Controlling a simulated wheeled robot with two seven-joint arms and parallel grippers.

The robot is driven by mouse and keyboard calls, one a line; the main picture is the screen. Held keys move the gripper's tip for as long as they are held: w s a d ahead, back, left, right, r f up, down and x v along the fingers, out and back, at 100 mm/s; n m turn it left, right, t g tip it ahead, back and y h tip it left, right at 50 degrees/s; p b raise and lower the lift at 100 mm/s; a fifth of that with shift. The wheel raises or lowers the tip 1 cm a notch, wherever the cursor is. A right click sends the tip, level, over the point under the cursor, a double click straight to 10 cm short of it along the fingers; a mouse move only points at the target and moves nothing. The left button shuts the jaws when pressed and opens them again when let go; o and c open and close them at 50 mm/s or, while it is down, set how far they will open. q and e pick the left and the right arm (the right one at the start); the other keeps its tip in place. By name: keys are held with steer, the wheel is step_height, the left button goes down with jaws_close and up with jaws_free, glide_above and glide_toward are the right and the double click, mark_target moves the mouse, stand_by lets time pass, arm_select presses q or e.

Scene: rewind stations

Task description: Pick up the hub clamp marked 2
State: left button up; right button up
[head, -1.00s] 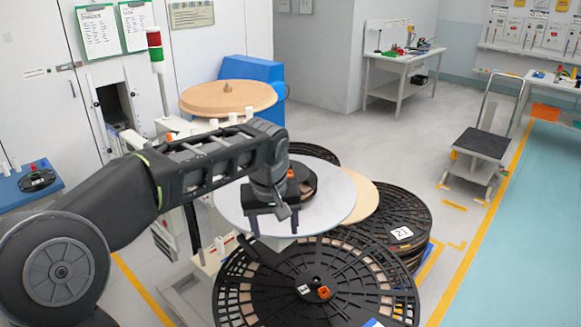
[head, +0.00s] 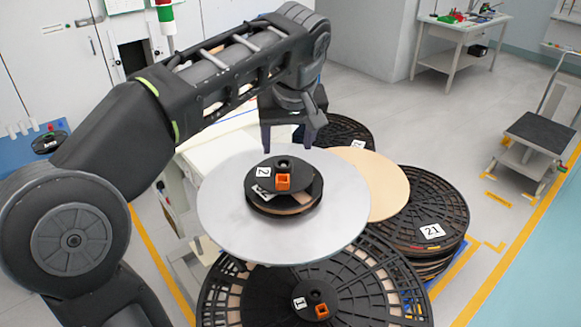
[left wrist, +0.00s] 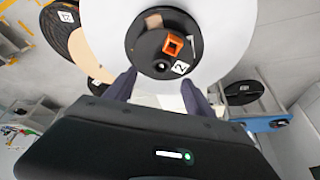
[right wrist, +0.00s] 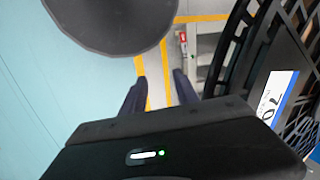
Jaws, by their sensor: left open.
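The hub clamp marked 2 (head: 286,183) is a black round piece with an orange square socket, a dark knob and a white "2" label. It sits on a round grey plate (head: 225,225). My left gripper (head: 288,139) is open and empty, fingers pointing down, just beyond the clamp in the head view and apart from it. In the left wrist view the clamp (left wrist: 147,50) lies ahead of the open fingers (left wrist: 158,84), with its label facing them. My right gripper (right wrist: 160,80) shows only in the right wrist view, open and empty.
A large black reel (head: 255,285) with a hub marked 1 (head: 311,305) lies in front of the plate. A stack of black reels marked 21 (head: 431,205) and a tan disc (head: 372,180) are to the right. Open floor (head: 420,110) lies farther right.

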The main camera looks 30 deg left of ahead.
mark_target(284, 165)
arm_select(q)
steer(key=shift+b+x, duration=0.95)
steer(key=shift+x, duration=0.4)
steer(key=p+x, duration=0.2)
steer(key=x, duration=0.2)
steer(key=shift+a+f, duration=0.25)
steer(key=shift+f, duration=0.3)
steer(key=shift+c, duration=0.2)
